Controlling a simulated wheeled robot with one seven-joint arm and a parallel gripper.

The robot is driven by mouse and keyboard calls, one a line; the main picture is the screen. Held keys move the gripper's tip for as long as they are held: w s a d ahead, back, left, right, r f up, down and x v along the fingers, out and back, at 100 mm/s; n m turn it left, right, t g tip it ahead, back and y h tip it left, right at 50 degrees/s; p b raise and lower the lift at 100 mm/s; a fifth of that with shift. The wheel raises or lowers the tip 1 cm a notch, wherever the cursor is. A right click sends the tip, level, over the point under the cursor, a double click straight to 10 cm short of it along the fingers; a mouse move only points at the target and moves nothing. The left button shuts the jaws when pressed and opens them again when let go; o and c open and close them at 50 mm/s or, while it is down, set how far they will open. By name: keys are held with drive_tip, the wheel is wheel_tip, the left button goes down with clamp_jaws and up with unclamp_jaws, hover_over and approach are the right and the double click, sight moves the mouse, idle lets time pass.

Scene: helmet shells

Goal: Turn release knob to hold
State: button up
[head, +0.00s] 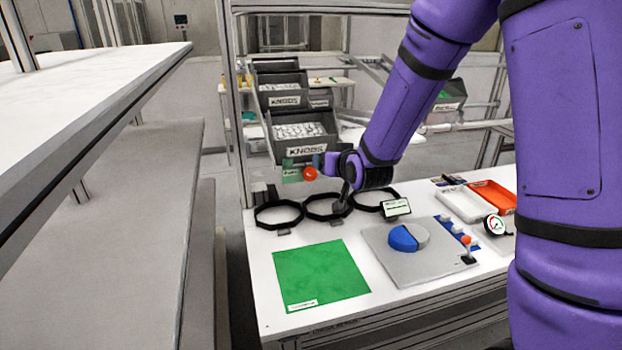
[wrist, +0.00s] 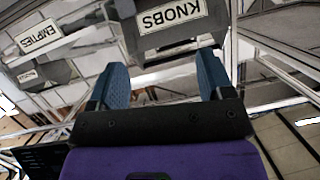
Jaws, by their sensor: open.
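A round red knob (head: 310,173) with a small pale mark shows in the head view, beside a green label (head: 290,172) under the knob bins. I cannot read the label or tell the knob's setting. My gripper (head: 318,161) is close to the red knob in that view; whether they touch I cannot tell. In the wrist view my gripper (wrist: 165,72) is open, its two blue fingers wide apart with nothing held between them. The red knob does not show there. A lever with an orange ball (head: 467,240) stands on the grey panel (head: 375,245); no readable wording marks either as the release knob.
The bench holds a green mat (head: 318,274), black rings (head: 278,214), a blue and grey disc (head: 403,238), a gauge (head: 494,225), and white and orange trays (head: 492,196). Bins labelled KNOBS (head: 303,152) stand behind my gripper. A shelf (head: 90,85) is at left.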

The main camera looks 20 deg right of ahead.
sight(311, 177)
wheel_tip(311, 177, down, 12)
drive_tip(key=w+a+m+t, duration=0.1)
drive_tip(key=w+a+t, duration=0.1)
drive_tip(key=t, duration=0.2)
drive_tip(key=w, duration=1.1)
drive_tip(key=shift+r, duration=0.2)
drive_tip(key=c, duration=0.9)
